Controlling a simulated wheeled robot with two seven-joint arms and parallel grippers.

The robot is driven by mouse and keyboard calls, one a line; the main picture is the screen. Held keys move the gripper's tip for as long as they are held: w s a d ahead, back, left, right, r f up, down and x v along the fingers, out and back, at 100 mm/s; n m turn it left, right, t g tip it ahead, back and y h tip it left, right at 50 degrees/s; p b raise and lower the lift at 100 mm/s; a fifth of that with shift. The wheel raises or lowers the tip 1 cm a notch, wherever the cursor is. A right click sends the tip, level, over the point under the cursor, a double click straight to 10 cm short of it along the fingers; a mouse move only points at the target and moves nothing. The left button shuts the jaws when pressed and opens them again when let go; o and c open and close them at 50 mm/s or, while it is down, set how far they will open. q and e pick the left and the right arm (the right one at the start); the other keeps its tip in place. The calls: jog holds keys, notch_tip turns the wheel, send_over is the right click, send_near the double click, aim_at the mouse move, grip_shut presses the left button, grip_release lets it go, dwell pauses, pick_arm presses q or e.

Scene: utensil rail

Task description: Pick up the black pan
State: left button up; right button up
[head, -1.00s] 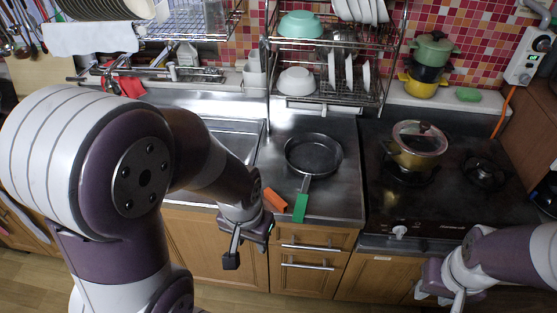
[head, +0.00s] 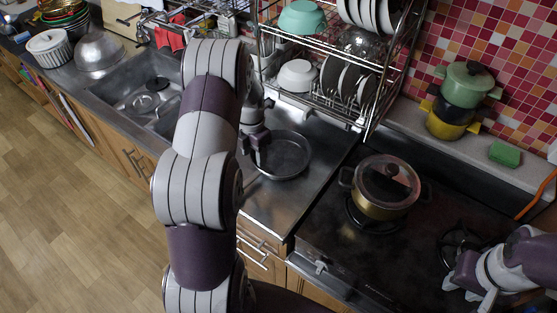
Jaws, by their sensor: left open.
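The black pan (head: 288,157) lies flat on the steel counter between the sink and the stove in the head view. Its handle, with the green grip, is hidden behind my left arm. My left gripper (head: 256,154) is open, at the left edge of the pan. One dark finger overlaps the rim in the picture; I cannot tell if it touches. My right gripper (head: 470,290) is at the lower right over the stove's front, far from the pan; its fingers are too unclear to read.
A gold pot with a glass lid (head: 385,187) sits on the stove (head: 350,255). A wire dish rack (head: 325,100) with bowls and plates stands behind the pan. The sink (head: 140,95) is to the left. Stacked pots (head: 465,95) stand on the ledge.

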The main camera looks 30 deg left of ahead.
pick_arm(q)
jog(key=p, duration=0.1)
send_over(254, 176)
jog(key=a, duration=0.1)
jog(key=f, duration=0.5)
jog(key=shift+s+f, duration=0.2)
jog(key=shift+f, duration=0.2)
jog(key=f, duration=0.1)
jog(key=d+f+p, duration=0.1)
jog(key=f+p, duration=0.1)
jog(key=shift+w+d+f, duration=0.1)
jog(key=shift+w+d, duration=0.1)
jog(key=shift+w, duration=0.05)
notch_tip(254, 176, down, 2)
jog(key=shift+s+a+f+p, duration=0.1)
jog(key=shift+a+f+p, duration=0.1)
jog(key=shift+p, duration=0.15)
jog(key=shift+a+f, duration=0.15)
jog(key=shift+f, duration=0.1)
jog(key=shift+d+r, duration=0.1)
jog(key=shift+d, duration=0.1)
grip_shut()
jog(key=shift+a, duration=0.1)
pick_arm(e)
jog(key=r, duration=0.1)
jog(key=a+r, duration=0.1)
jog(key=r, duration=0.2)
jog(key=shift+s+a+r, duration=0.15)
jog(key=shift+s+a, duration=0.05)
jog(key=shift+s, duration=0.1)
